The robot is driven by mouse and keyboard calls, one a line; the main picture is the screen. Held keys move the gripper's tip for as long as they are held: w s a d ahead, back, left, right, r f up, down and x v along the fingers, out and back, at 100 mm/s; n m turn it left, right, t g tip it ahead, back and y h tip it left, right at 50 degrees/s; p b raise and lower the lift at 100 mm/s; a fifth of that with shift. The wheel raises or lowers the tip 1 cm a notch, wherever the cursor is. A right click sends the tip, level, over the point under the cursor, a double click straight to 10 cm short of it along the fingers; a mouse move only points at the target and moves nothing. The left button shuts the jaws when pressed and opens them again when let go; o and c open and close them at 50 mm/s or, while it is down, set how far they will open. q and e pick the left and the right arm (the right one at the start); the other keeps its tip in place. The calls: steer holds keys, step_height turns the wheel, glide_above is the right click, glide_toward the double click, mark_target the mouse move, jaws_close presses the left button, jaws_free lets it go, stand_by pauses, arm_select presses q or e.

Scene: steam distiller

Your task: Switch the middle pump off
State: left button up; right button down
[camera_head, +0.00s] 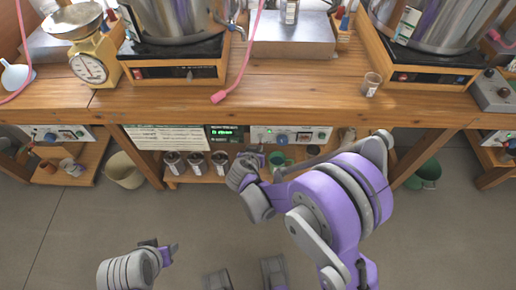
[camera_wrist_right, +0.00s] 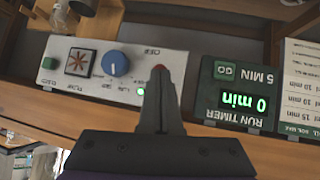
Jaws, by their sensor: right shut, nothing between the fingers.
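The middle pump's white control panel (camera_head: 300,134) is under the bench. A small red part (camera_wrist_right: 158,69) shows at the tip of my right gripper (camera_wrist_right: 159,80); contact cannot be told. My right gripper (camera_head: 259,157) is shut and empty, at the panel's left end. My left gripper (camera_head: 163,246) is low over the floor, away from the panel; its jaw opening is unclear.
A run timer (camera_wrist_right: 238,95) reading 0 min is beside the panel. Several dark jars (camera_head: 197,163) and a green mug (camera_head: 277,160) stand on the shelf below. The wooden bench (camera_head: 290,95) overhangs the panel. Other pump panels (camera_head: 58,135) are further left and right.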

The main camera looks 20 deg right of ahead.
steer(key=shift+f+t, duration=0.2)
steer(key=shift+t, duration=0.1)
steer(key=shift+s+f+t+h+b, duration=0.15)
steer(key=shift+f+t+h+b, duration=0.25)
steer(key=shift+f+t+b, duration=0.45)
steer(key=shift+r+g, duration=0.25)
steer(key=shift+r+p, duration=0.4)
steer(key=shift+r, duration=0.3)
steer(key=shift+s, duration=0.1)
